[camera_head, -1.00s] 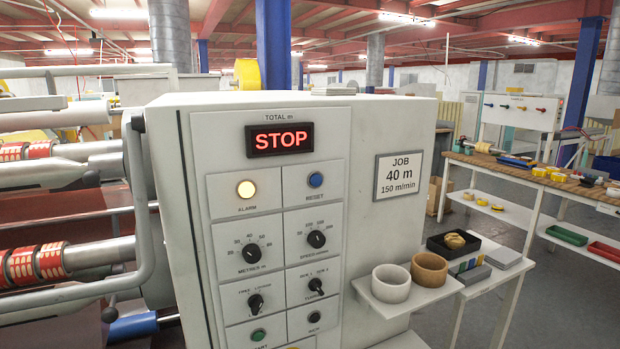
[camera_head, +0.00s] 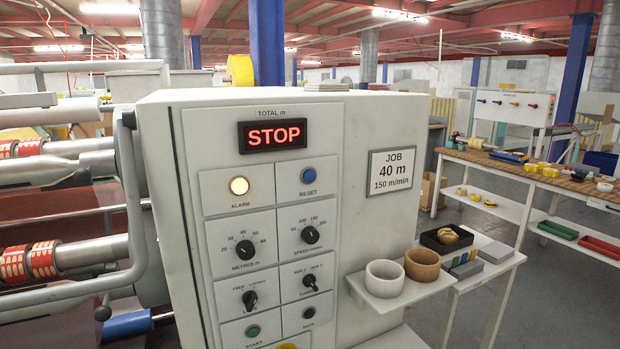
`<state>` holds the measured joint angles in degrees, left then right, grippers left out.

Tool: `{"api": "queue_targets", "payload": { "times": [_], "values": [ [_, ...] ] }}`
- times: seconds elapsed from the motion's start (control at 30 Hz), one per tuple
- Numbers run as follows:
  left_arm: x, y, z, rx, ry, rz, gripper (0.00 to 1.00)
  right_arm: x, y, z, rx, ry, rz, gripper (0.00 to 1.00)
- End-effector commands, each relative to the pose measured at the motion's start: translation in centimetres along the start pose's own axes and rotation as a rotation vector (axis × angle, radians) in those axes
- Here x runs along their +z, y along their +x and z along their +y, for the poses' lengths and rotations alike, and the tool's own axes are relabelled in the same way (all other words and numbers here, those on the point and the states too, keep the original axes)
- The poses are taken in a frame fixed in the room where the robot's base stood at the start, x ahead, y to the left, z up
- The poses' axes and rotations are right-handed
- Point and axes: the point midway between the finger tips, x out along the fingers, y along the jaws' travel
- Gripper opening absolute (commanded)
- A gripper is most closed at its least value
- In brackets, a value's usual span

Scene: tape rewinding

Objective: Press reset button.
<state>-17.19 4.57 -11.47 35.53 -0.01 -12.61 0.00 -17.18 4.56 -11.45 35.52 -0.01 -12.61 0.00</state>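The blue reset button (camera_head: 308,175) sits on the upper right of the control panel, above the word RESET. To its left is the lit yellow alarm lamp (camera_head: 239,186). Above them the display (camera_head: 273,135) reads STOP in red. The panel is on the front of a pale cabinet (camera_head: 350,135). Below are the metres dial (camera_head: 245,250), the speed dial (camera_head: 310,235), two selector switches and the green start button (camera_head: 253,331). Neither of my grippers is in view.
Machine rollers with red-and-white rolls (camera_head: 28,263) stand at left. A workbench (camera_head: 520,172) stands at far right.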

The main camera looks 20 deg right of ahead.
Motion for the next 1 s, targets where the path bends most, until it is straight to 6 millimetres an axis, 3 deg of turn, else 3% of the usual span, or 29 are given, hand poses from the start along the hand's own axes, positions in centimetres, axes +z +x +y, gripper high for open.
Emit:
{"api": "queue_targets", "payload": {
  "times": [0.03, 0.2, 1.0],
  "values": [
    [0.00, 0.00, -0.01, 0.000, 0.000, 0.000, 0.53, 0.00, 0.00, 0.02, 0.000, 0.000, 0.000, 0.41],
    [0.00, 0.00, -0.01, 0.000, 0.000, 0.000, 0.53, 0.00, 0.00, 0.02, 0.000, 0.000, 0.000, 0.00],
    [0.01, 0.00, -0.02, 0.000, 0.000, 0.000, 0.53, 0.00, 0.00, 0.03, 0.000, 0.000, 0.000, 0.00]
  ]
}}
